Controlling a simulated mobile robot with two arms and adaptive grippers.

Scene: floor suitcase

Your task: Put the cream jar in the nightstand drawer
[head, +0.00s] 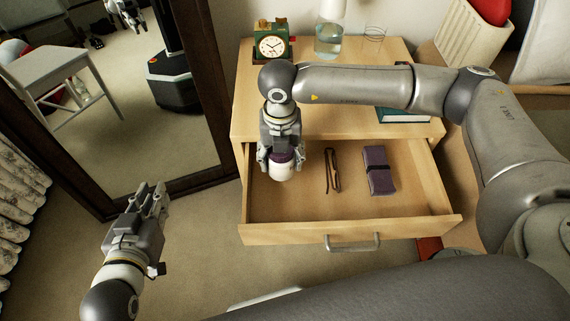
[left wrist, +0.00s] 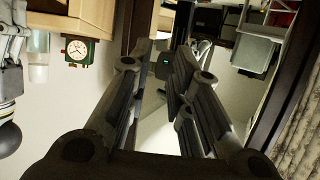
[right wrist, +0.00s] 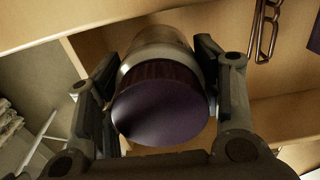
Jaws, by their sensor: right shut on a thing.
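The cream jar (head: 283,168), white with a dark purple lid, is upright in my right gripper (head: 281,160). The gripper points down and is shut on it, over the left part of the open nightstand drawer (head: 300,211). In the right wrist view the jar's purple lid (right wrist: 160,105) sits between both fingers, with the drawer behind it. Whether the jar's base touches the drawer floor I cannot tell. My left gripper (head: 152,200) is open and empty, left of the drawer and apart from it; its parted fingers show in the left wrist view (left wrist: 158,90).
In the drawer lie folded glasses (head: 332,170) and a purple case with a dark band (head: 379,170). On the nightstand top (head: 247,103) are a green clock (head: 271,45), a glass carafe (head: 328,40) and a teal book (head: 403,115). A mirror (head: 150,140) stands at the left.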

